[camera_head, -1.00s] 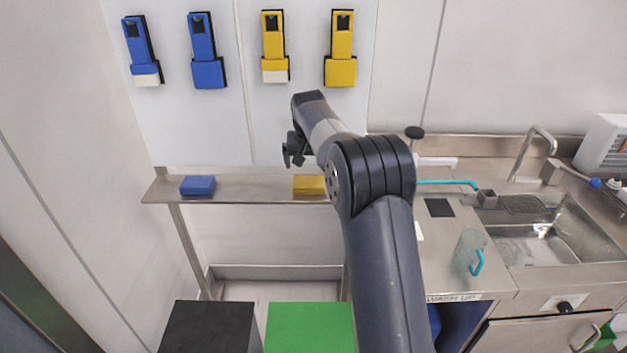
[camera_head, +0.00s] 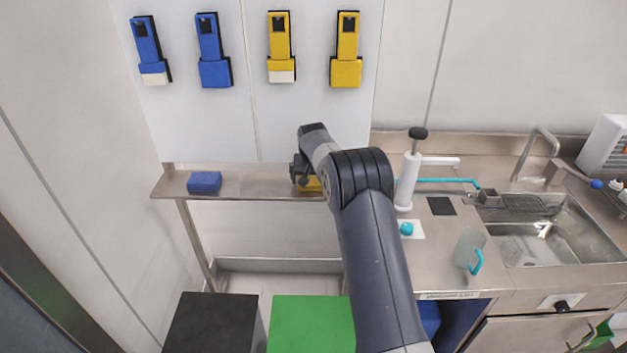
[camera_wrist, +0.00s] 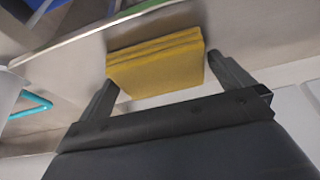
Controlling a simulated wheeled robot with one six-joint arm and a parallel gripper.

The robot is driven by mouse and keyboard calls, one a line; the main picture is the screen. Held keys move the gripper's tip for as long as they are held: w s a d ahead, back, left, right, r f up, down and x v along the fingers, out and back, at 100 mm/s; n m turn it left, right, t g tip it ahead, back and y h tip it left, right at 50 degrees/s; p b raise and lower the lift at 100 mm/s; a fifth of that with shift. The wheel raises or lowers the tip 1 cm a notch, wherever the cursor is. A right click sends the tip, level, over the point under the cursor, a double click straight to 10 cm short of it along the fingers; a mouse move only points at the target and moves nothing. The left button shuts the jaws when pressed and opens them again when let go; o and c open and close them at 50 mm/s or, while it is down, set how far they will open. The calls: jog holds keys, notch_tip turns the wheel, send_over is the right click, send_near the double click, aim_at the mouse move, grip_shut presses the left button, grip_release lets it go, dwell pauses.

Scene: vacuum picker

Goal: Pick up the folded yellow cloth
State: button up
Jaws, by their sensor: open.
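The folded yellow cloth (camera_head: 313,185) lies on the narrow steel shelf (camera_head: 245,186). My arm hides part of it in the head view. In the wrist view the cloth (camera_wrist: 156,62) shows as a stack of yellow layers just ahead of my gripper (camera_wrist: 170,78). My gripper is open, with one finger on each side of the cloth's near part. The right finger is close to the cloth's right edge; I cannot tell if it touches. In the head view my gripper (camera_head: 299,174) is down at shelf height, over the cloth.
A folded blue cloth (camera_head: 204,182) lies on the shelf to the left. Blue and yellow holders hang on the wall above. A white pump with a black knob (camera_head: 407,180) stands right of my arm, near the sink (camera_head: 550,230). Black and green bins (camera_head: 311,325) stand below.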

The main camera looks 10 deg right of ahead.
aim_at(313, 180)
jog(key=shift+c, duration=0.3)
jog(key=c, duration=0.7)
notch_tip(313, 180, up, 10)
jog(key=shift+b, duration=0.85)
jog(key=shift+c, duration=0.2)
jog(key=o, duration=0.5)
jog(key=c, duration=0.3)
jog(key=shift+f, duration=0.1)
